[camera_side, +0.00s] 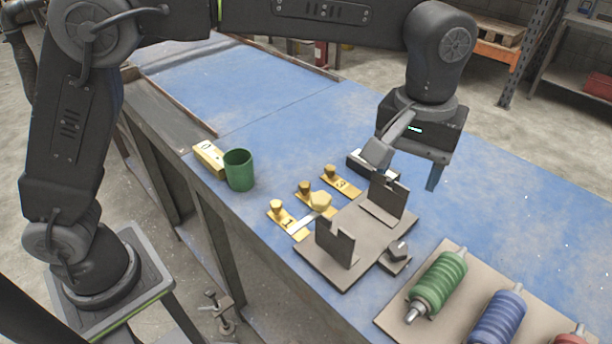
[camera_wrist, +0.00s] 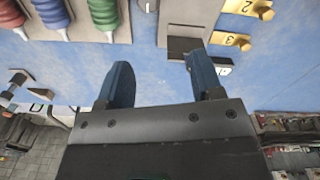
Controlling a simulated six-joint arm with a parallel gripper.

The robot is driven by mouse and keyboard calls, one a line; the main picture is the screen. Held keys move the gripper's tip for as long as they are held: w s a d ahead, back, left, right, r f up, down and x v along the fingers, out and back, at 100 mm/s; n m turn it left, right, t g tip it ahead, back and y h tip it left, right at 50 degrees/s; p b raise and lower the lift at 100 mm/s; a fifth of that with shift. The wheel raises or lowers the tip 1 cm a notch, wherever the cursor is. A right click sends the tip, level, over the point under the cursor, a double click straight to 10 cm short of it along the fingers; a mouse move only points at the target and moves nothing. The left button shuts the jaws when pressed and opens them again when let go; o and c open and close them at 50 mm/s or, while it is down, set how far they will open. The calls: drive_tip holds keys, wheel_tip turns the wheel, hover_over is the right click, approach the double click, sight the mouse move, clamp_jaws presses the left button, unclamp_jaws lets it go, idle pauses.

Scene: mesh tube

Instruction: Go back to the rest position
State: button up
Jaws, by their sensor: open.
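My gripper (camera_side: 434,176) hangs above the blue table, behind and right of the grey two-post stand (camera_side: 322,262) in the side view. One blue finger shows there; the other cannot be made out. In the wrist view both blue fingers of my gripper (camera_wrist: 162,78) stand wide apart with nothing between them but table surface. The stand's base also shows at the top of the wrist view (camera_wrist: 190,12). My gripper is empty and clear of the stand and the rollers.
A board (camera_side: 392,322) with green (camera_side: 438,282), blue (camera_side: 498,318) and red rollers lies front right. Brass numbered plates (camera_side: 340,183) lie left of the stand. A green cup (camera_side: 238,170) stands beside a brass block (camera_side: 209,158). The table's far left is clear.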

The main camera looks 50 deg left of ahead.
drive_tip(key=s+a+r+t, duration=0.25)
drive_tip(key=a+r, duration=0.25)
drive_tip(key=a, duration=0.6)
drive_tip(key=s+a+f+m+t, duration=0.1)
drive_tip(key=s+a+f, duration=0.1)
drive_tip(key=s+a, duration=0.5)
drive_tip(key=s+a+f+m+t, duration=0.2)
drive_tip(key=s+a+f, duration=0.1)
drive_tip(key=s+a, duration=0.4)
drive_tip(key=shift+s+a+f, duration=0.15)
drive_tip(key=shift+s+a, duration=0.25)
drive_tip(key=shift+s, duration=0.85)
